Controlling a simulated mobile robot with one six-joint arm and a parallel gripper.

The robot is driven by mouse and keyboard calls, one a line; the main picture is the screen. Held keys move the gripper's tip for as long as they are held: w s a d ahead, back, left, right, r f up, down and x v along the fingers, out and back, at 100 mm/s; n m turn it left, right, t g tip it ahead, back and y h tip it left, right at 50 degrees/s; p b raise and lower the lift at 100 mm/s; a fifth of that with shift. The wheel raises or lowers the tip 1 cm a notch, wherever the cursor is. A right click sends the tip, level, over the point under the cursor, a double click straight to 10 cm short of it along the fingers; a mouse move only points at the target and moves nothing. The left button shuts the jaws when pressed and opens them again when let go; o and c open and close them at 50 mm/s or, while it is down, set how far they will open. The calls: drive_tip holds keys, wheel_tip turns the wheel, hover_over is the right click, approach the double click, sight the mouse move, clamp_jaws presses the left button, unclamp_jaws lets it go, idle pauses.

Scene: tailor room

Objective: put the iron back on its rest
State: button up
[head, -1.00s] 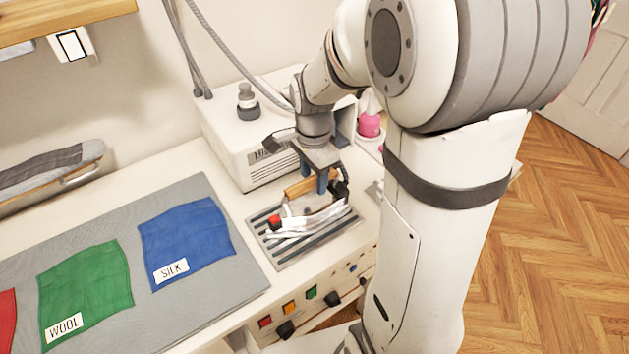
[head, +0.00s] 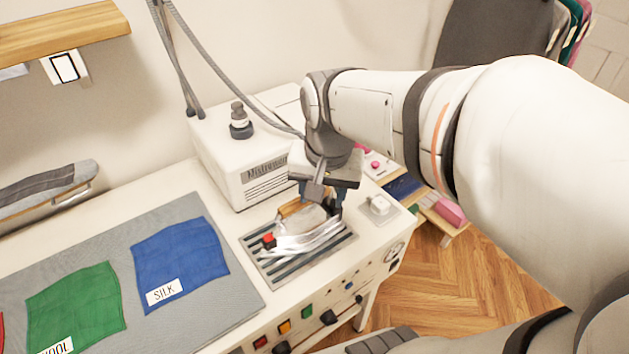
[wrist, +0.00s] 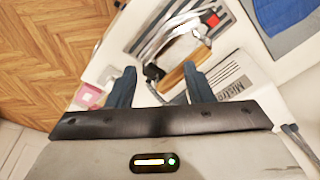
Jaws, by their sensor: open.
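The iron (head: 306,234) has a silver body, a wooden handle and a red button. It sits on the slatted metal rest (head: 277,267) on the white worktop. In the wrist view the iron (wrist: 168,35) lies just beyond the fingertips, its wooden handle pointing toward the right finger. My gripper (wrist: 160,78) is open and empty, its two blue fingers spread near the handle end. In the head view my gripper (head: 318,202) is just above and behind the iron, and the wrist hides part of the handle.
A white steam generator box (head: 243,150) stands behind the rest. A blue silk cloth (head: 178,258) and a green wool cloth (head: 75,305) lie on the grey mat (head: 222,300) at left. Knobs and coloured buttons line the worktop's front panel. Cables hang above the box.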

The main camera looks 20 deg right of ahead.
drive_tip(key=s+n, duration=0.1)
drive_tip(key=s+f+n, duration=0.1)
drive_tip(key=s+n, duration=0.1)
drive_tip(key=s+n+t, duration=0.1)
drive_tip(key=n, duration=0.1)
drive_tip(key=shift+s+d+f, duration=0.15)
drive_tip(key=shift+s+f, duration=0.15)
